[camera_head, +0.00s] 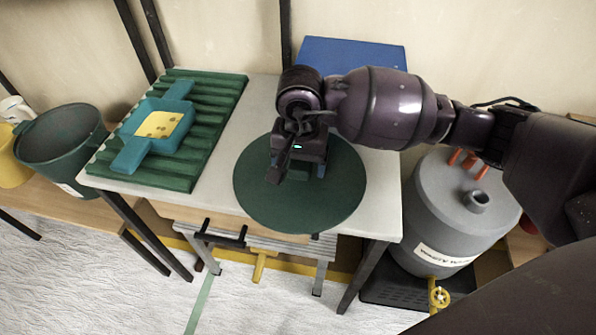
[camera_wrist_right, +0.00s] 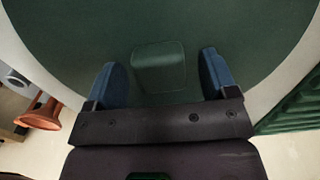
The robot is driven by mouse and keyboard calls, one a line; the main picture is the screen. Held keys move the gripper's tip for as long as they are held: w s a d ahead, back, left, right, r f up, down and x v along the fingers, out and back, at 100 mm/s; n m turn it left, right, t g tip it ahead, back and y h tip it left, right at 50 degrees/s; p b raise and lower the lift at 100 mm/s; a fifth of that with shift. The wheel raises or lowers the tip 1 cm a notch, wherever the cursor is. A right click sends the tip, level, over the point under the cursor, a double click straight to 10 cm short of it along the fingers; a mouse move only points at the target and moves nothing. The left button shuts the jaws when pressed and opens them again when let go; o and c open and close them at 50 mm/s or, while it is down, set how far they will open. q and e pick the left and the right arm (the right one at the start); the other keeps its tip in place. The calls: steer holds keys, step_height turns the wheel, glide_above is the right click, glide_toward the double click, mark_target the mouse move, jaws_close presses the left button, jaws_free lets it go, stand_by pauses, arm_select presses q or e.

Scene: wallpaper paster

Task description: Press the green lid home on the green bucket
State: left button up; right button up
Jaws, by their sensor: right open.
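The green lid (camera_head: 255,195) is a large dark green disc lying on the grey-white table, near its right front. Its raised square knob (camera_wrist_right: 160,66) shows in the right wrist view. My right gripper (camera_head: 299,172) is over the lid. In the wrist view its blue fingers (camera_wrist_right: 163,76) are open, one on each side of the knob, with gaps to it. In the head view the gripper hides the knob. The green bucket (camera_head: 72,172) stands open-topped at the far left on a low wooden bench. My left gripper is not in view.
A ribbed green mat (camera_head: 212,105) with a teal tray (camera_head: 130,150) covers the table's left part. A grey tank (camera_head: 450,215) stands right of the table. A yellow bucket (camera_head: 8,165) is beside the green bucket. A blue panel (camera_head: 350,50) is at the back.

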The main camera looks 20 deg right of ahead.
steer(key=shift+f, duration=0.15)
steer(key=c, duration=1)
steer(key=shift+c, duration=0.2)
